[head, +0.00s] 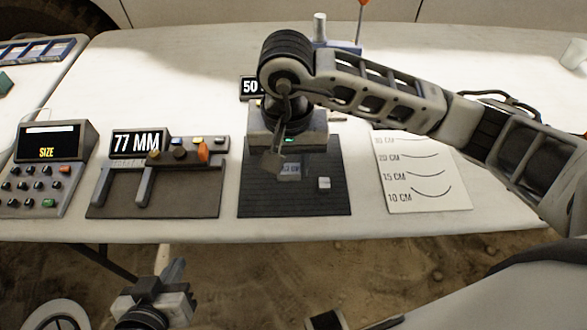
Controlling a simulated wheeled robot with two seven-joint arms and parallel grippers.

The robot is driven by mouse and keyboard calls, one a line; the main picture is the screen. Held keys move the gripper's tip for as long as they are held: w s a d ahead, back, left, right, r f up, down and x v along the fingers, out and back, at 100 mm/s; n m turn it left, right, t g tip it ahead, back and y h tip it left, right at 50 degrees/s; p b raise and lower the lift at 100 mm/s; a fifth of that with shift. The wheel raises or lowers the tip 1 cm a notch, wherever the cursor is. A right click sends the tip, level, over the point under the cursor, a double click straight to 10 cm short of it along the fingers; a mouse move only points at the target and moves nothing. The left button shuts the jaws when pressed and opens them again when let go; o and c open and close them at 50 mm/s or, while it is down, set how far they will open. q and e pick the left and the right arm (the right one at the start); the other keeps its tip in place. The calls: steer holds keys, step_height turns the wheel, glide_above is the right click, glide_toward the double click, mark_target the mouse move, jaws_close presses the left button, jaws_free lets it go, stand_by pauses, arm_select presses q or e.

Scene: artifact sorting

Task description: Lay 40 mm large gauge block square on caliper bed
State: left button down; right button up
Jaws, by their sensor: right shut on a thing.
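The caliper bed (182,204) is the dark flat plate at left, with two grey upright jaws on its left part and a display reading 77 MM. My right gripper (280,162) points down over a dark ribbed mat (258,200), right of the caliper. It is shut on a small grey block (290,170) with a pale label, too small to read; the gripper partly hides it. A small light block (324,183) lies on the mat to the right, apart from the gripper. My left gripper (172,270) is below the table's front edge, away from everything; its opening is unclear.
A keypad box (45,170) with a SIZE screen stands left of the caliper. A display reading 50 (249,87) is partly hidden behind my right arm. A sheet with curves (420,180) lies at right. Small coloured pieces sit along the caliper's back.

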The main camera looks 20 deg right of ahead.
mark_target(293, 184)
steer(key=shift+w+d+f, duration=0.3)
steer(key=shift+w+f, duration=0.05)
steer(key=shift+f, duration=0.2)
steer(key=shift+w+d+f, duration=0.3)
steer(key=shift+w+f, duration=0.05)
steer(key=shift+f, duration=0.15)
steer(key=shift+w+d+f, duration=0.1)
steer(key=shift+w+f, duration=0.1)
steer(key=shift+f, duration=1.6)
steer(key=shift+f, duration=0.25)
steer(key=o, duration=1)
steer(key=shift+r, duration=0.1)
steer(key=shift+r, duration=0.1)
